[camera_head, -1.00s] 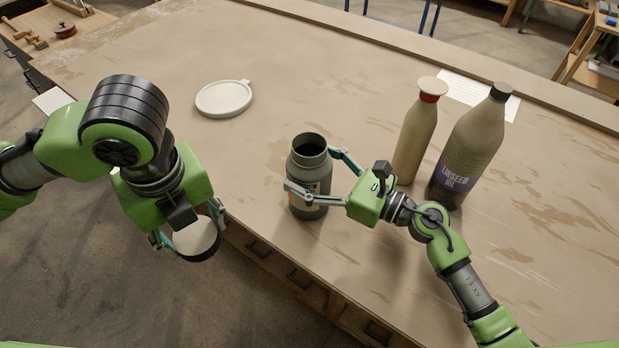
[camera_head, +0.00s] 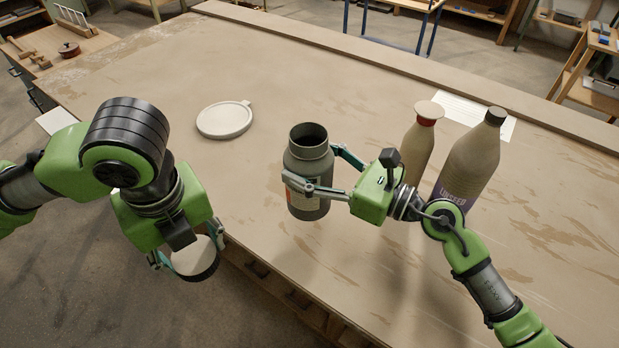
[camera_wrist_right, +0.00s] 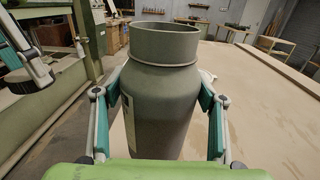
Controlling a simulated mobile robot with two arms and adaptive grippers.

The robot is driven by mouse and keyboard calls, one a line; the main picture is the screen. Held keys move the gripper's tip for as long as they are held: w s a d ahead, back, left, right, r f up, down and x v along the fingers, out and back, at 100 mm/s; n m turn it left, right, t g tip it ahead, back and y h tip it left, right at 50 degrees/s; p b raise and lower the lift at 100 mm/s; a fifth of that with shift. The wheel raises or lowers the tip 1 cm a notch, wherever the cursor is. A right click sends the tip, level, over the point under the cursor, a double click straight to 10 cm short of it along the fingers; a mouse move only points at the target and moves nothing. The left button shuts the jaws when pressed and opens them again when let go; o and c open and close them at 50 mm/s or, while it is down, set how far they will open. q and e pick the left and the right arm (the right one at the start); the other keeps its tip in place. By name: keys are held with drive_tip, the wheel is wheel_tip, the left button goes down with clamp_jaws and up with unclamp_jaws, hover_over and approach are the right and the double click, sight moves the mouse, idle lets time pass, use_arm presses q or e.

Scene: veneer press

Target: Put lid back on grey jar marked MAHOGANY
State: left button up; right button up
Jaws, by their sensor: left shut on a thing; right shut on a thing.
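The grey jar (camera_head: 309,160) is open at the top, with a label on its side; I cannot read the label here. My right gripper (camera_head: 322,172) is shut around the jar's body and holds it upright. The jar also fills the middle of the right wrist view (camera_wrist_right: 165,100), between the fingers (camera_wrist_right: 160,118). My left gripper (camera_head: 188,250) is shut on a round lid (camera_head: 196,256) with a pale top and dark rim. It holds the lid beyond the table's front edge, to the left of the jar and apart from it.
A pale round disc with a tab (camera_head: 224,120) lies on the table (camera_head: 400,270) behind and left of the jar. A bottle with a red neck (camera_head: 416,145) and a linseed oil bottle (camera_head: 472,155) stand right, near my right arm. A white paper (camera_head: 480,115) lies behind them.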

wheel_tip(320, 180, up, 20)
idle(0.6)
